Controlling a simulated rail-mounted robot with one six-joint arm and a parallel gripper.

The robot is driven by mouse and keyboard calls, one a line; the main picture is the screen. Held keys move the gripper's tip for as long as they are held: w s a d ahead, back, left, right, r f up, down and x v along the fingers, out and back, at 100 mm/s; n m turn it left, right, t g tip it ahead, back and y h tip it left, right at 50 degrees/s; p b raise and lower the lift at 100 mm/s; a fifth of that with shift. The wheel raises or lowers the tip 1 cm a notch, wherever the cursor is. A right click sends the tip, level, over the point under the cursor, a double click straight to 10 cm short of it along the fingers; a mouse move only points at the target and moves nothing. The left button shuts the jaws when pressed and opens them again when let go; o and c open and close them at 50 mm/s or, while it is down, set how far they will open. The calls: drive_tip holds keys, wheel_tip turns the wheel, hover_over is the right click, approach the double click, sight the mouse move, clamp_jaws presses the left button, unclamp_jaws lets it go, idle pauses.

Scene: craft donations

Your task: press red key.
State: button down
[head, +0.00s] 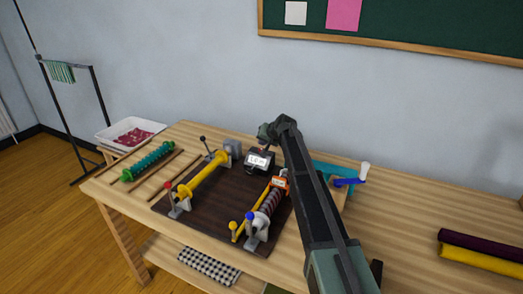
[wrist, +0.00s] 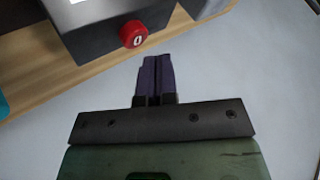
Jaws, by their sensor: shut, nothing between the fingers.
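The red key (wrist: 134,34) is a round red button marked with a white 0. It sticks out from the side of a dark grey box in the wrist view. The box, a small counter with a white display (head: 259,160), stands at the back of the dark board in the head view. My gripper (wrist: 156,59) is shut and empty, its two dark purple fingers side by side. In the wrist view the fingertips appear just below and right of the key, with a visible gap. In the head view the end of my arm hangs behind the counter, and the fingertips are hard to make out.
The dark board (head: 222,217) carries a yellow roller (head: 207,175) and a spring-wound spindle (head: 271,201) with blue and yellow knobs. A green coil (head: 148,160) and thin sticks lie left. A white tray (head: 113,146) stands at the far left corner.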

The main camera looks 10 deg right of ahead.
drive_tip(key=shift+f+b, duration=0.4)
drive_tip(key=shift+f+b, duration=0.45)
drive_tip(key=shift+b, duration=0.05)
idle(0.8)
drive_tip(key=shift+r+p, duration=0.85)
drive_tip(key=shift+p, duration=0.05)
wheel_tip(320, 180, up, 5)
drive_tip(key=p, duration=0.5)
drive_tip(key=shift+r, duration=0.15)
